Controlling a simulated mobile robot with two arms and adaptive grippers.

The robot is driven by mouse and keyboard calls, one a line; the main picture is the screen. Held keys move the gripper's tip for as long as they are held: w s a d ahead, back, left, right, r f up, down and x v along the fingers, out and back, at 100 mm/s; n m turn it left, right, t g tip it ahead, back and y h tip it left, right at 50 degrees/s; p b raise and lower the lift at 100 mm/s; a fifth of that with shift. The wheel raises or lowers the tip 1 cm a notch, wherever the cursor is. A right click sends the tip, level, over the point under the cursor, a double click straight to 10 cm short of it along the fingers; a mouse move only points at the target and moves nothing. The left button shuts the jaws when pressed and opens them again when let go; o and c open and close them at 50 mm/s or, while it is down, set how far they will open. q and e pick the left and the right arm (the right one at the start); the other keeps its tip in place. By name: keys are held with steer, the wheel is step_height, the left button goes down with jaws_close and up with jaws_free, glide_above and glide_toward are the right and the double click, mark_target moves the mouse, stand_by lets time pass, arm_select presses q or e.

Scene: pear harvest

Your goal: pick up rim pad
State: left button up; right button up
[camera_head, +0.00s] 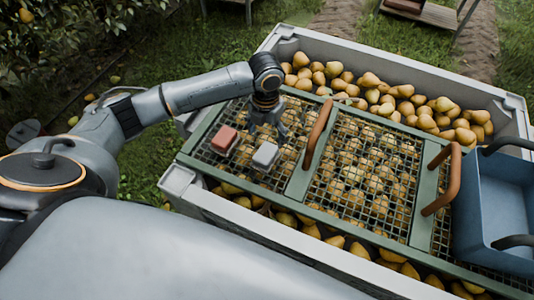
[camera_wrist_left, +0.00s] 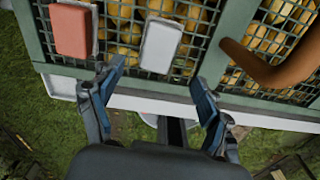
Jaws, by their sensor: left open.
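Two small blocks lie on the wire mesh cover of the pear bin: a reddish pad (camera_head: 224,139) and a pale grey pad (camera_head: 265,155). I cannot tell which is the rim pad. In the left wrist view the reddish pad (camera_wrist_left: 71,30) is at upper left, and the pale pad (camera_wrist_left: 160,45) is ahead of the fingers, roughly between them. My left gripper (camera_head: 268,126) is open and empty, pointing down over the mesh behind the two pads. Its open fingers also show in the left wrist view (camera_wrist_left: 157,88), apart from both pads. My right gripper is not in view.
The green-framed mesh cover (camera_head: 299,183) lies across a grey bin (camera_head: 180,187) full of pears. Two brown curved handles (camera_head: 317,134) (camera_head: 442,180) rise from the frame. A blue tray (camera_head: 490,205) stands at the right. Grass surrounds the bin.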

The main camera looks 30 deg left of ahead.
mark_target(266, 152)
arm_select(q)
step_height(266, 152, down, 3)
steer(key=shift+s+r, duration=0.1)
steer(key=shift+f, duration=0.65)
step_height(266, 152, down, 4)
steer(key=shift+f, duration=0.5)
steer(key=shift+c, duration=0.7)
steer(key=c, duration=1.1)
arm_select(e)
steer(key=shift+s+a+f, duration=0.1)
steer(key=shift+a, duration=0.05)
arm_select(q)
steer(key=shift+r, duration=0.15)
